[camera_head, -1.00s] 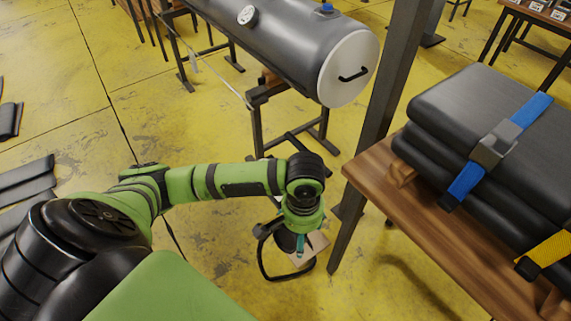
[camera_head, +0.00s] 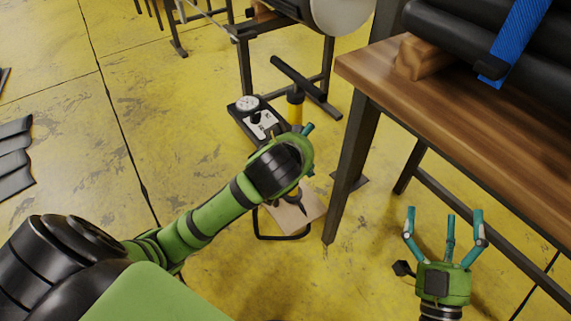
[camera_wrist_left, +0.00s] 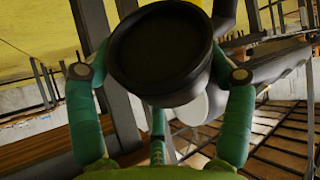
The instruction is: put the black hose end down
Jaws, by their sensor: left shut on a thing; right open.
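The black hose end (camera_wrist_left: 160,48) is a wide, round black piece that fills the upper middle of the left wrist view. My left gripper (camera_wrist_left: 160,78) is shut on it, with teal fingers on both sides. My right gripper (camera_head: 447,225) is open and empty, fingers up, in front of the wooden table at the lower right.
A black pump unit with a gauge (camera_head: 247,103) and a yellow-black cylinder (camera_head: 295,108) stand beyond my left wrist. A light board (camera_head: 297,212) and a black loop (camera_head: 284,238) lie below it. The wooden table (camera_head: 450,120) bears strapped black rolls (camera_head: 455,25). Yellow floor (camera_head: 150,75) is open at left.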

